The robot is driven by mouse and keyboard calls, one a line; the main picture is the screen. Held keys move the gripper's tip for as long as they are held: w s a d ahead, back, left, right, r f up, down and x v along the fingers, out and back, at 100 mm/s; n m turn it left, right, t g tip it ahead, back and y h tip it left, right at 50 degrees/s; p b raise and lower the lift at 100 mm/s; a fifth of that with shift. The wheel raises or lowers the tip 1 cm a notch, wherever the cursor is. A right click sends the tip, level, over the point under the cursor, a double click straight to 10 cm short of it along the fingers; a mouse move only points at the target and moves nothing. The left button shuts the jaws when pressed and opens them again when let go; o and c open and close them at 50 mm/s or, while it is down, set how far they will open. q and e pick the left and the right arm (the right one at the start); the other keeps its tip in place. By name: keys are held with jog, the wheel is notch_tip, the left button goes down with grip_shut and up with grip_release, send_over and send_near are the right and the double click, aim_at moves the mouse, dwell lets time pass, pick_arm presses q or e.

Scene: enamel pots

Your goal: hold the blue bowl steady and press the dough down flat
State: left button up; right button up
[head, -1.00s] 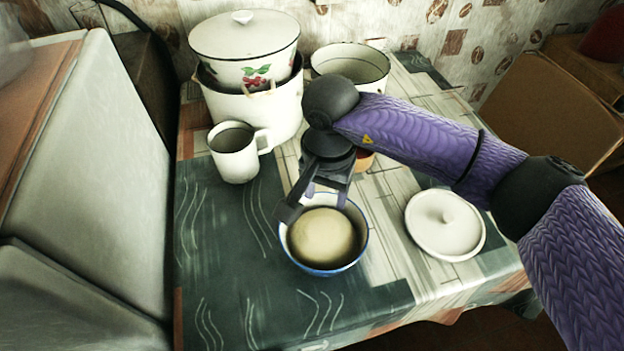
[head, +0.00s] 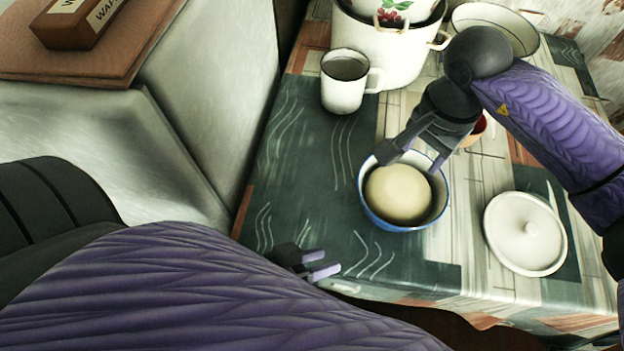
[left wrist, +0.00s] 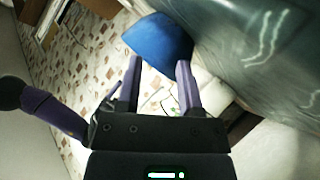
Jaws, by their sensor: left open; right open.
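The blue bowl (head: 393,221), white inside with a blue rim, stands upright on the table in the head view. The pale round dough (head: 398,193) lies in it as a smooth dome. My right gripper (head: 412,160) is open at the bowl's far rim; I cannot tell whether a finger touches it. My left gripper (head: 328,264) is open and empty near the table's front edge, left of and nearer than the bowl.
A white mug (head: 343,88) and a white pot (head: 385,45) stand behind the bowl. A white lid (head: 525,232) lies to its right. A reddish cup (head: 476,132) is partly hidden by my right gripper. The patterned tabletop (head: 300,170) is clear left of the bowl.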

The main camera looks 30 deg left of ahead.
aim_at(363, 165)
pick_arm(q)
jog(key=w+a+r+t+y, duration=0.2)
jog(key=w, duration=0.3)
jog(key=w+a+r+t+y, duration=0.1)
jog(key=w+a+r, duration=0.15)
jog(key=w, duration=0.25)
jog(key=shift+y, duration=0.4)
jog(key=x, duration=1)
jog(key=shift+w+d+r, duration=0.15)
jog(key=shift+d+r, duration=0.05)
jog(key=shift+r, duration=0.15)
grip_shut()
jog(key=shift+f, duration=0.1)
